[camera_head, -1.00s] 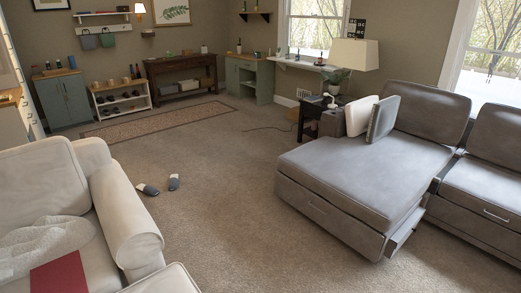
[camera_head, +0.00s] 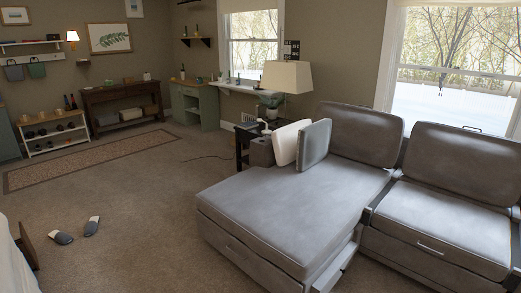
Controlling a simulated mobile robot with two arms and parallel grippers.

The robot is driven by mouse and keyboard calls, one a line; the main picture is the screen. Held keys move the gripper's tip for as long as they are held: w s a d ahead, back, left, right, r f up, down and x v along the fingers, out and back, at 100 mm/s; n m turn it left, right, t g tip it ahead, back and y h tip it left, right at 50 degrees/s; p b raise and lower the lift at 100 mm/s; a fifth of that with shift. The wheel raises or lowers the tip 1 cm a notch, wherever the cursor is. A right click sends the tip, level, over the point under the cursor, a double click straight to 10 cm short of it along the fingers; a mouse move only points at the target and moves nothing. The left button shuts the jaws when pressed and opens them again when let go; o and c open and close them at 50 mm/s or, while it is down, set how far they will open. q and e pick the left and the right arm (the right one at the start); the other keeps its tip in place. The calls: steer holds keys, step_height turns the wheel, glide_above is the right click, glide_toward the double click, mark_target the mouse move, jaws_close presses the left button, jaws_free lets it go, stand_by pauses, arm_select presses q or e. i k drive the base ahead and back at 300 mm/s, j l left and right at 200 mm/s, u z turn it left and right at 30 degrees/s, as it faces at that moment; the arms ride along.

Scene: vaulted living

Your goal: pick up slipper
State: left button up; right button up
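Two slippers lie on the carpet at the lower left of the head view, dark with pale parts. The left slipper (camera_head: 61,238) is nearer the picture's left edge. The right slipper (camera_head: 92,226) lies a little farther back beside it, with a small gap between them. Nothing covers either slipper. Neither of my grippers shows in this view.
A grey sectional sofa (camera_head: 290,215) fills the right side. A pale piece of furniture (camera_head: 12,262) stands at the left edge, near the slippers. Carpet (camera_head: 145,200) is open between them. A rug (camera_head: 95,158), shoe rack (camera_head: 54,135) and console table (camera_head: 122,103) are at the back.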

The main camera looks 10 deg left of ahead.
mark_target(91, 226)
steer(key=i+l+u, duration=0.1)
steer(key=i+u, duration=0.15)
steer(key=i, duration=0.2)
steer(key=i+l+u, duration=0.2)
steer(key=i, duration=0.25)
